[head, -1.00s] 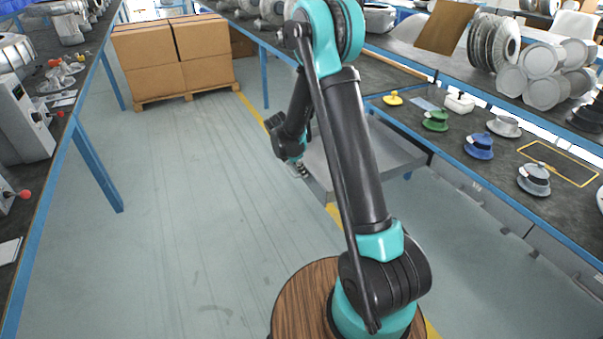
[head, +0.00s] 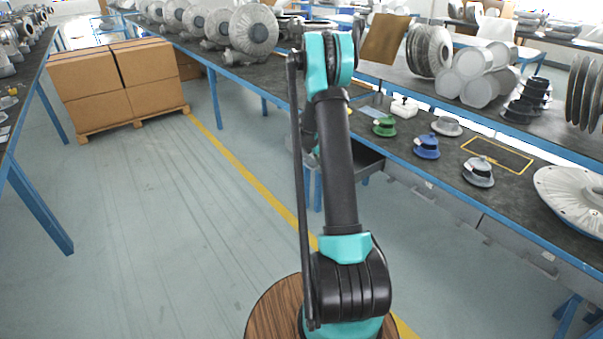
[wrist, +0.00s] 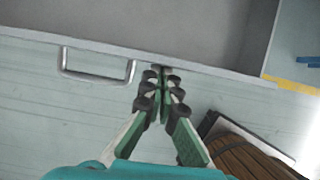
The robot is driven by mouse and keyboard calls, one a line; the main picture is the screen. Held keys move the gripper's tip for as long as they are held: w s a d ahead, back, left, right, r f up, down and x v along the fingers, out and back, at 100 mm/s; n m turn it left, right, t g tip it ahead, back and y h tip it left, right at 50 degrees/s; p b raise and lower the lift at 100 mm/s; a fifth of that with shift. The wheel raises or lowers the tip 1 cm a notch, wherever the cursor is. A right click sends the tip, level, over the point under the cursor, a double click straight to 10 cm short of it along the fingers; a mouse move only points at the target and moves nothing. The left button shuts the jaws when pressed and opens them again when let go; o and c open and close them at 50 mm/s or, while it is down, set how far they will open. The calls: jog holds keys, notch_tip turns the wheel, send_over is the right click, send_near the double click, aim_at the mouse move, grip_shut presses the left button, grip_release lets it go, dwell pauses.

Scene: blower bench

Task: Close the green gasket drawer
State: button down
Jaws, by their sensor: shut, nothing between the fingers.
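A grey drawer (head: 368,163) stands open under the right bench in the head view, partly hidden behind my arm. The drawer itself shows no green, but a green flanged part (head: 384,126) sits on the bench above it. In the wrist view I look down on the drawer's front rim (wrist: 222,72), its bare inside and its metal bar handle (wrist: 97,66). My gripper (wrist: 161,72) is shut and empty, with its tips at the drawer front, right of the handle. Whether they touch it I cannot tell. In the head view the gripper is hidden behind my arm.
The bench also bears a blue flanged part (head: 427,147), a grey one (head: 478,172) and a white box (head: 404,108). Cardboard boxes (head: 115,85) on a pallet stand at the back left. The floor (head: 150,230) left of my arm is clear.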

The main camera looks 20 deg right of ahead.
jog(key=w+d, duration=0.2)
jog(key=d, duration=0.5)
jog(key=w+d, duration=0.3)
jog(key=d, duration=0.5)
jog(key=w+d, duration=0.3)
jog(key=d, duration=0.5)
jog(key=shift+w+d, duration=0.2)
jog(key=shift+w, duration=0.05)
jog(key=shift+d+r, duration=0.1)
